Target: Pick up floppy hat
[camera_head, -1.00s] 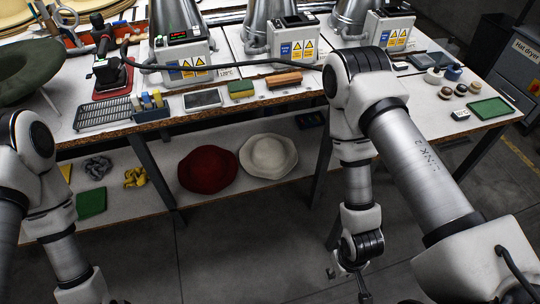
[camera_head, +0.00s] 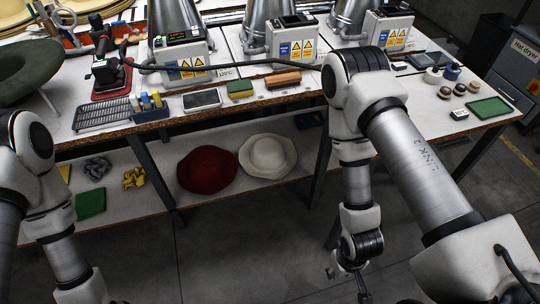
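A dark green wide-brimmed hat (camera_head: 28,70) rests tilted at the far left of the bench top, partly cut off by the picture edge. A dark red hat (camera_head: 206,169) and a cream hat with a wavy brim (camera_head: 268,157) lie side by side on the lower shelf. Which of them is the floppy hat I cannot tell. My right gripper (camera_head: 352,283) hangs low in front of the bench, right of the cream hat and apart from it; its fingers are too small and cut off to read. My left arm shows at the left, but its gripper is out of the picture.
Cloths lie on the shelf's left. Bench legs (camera_head: 321,165) flank the hats. The floor in front is clear.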

